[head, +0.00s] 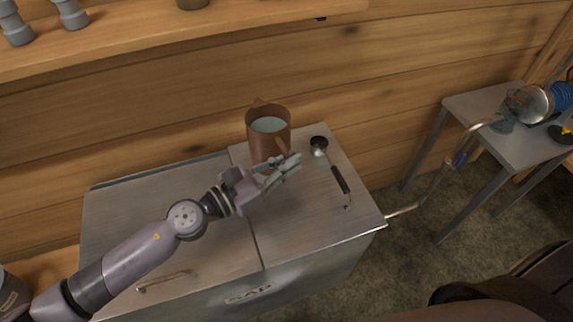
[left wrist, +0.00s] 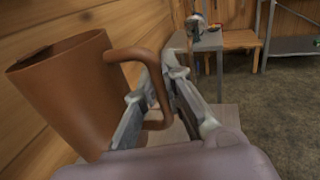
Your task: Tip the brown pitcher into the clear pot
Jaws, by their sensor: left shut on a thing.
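The brown pitcher (head: 255,140) stands upright at the back of the metal evaporator top, with pale liquid inside. It also shows large at the left of the left wrist view (left wrist: 65,90). My left gripper (head: 284,172) is shut on the pitcher's handle, with one finger on each side of it in the left wrist view (left wrist: 160,88). I cannot tell whether the pitcher's base touches the top. A rounded, shiny clear vessel (head: 527,104), possibly the clear pot, is on the grey side table at the right. My right gripper is not in view.
A black-handled ladle (head: 338,177) lies on the evaporator top (head: 330,215), right of the pitcher. A pipe (head: 405,209) sticks out from the evaporator's right side. Floor separates it from the side table (head: 480,105). A wooden wall and shelf (head: 150,40) are behind.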

